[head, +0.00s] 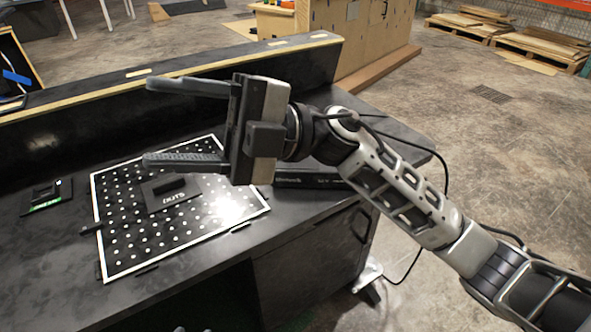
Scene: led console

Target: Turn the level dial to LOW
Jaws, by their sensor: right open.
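The LED console is a black panel (122,262) with a white border and a grid of white dots, lying on the dark bench. On it sits a dark plate with a raised bar-shaped knob (170,186), which looks like the dial. My right gripper (165,124) is open and empty. It appears above the panel's far part, with its fingers pointing left, apart from the knob. My left gripper is not in view.
A small black unit (46,195) with a green strip sits left of the panel. A dark box (310,180) lies on the bench beneath my right wrist. A raised ledge (60,133) runs along the bench's back.

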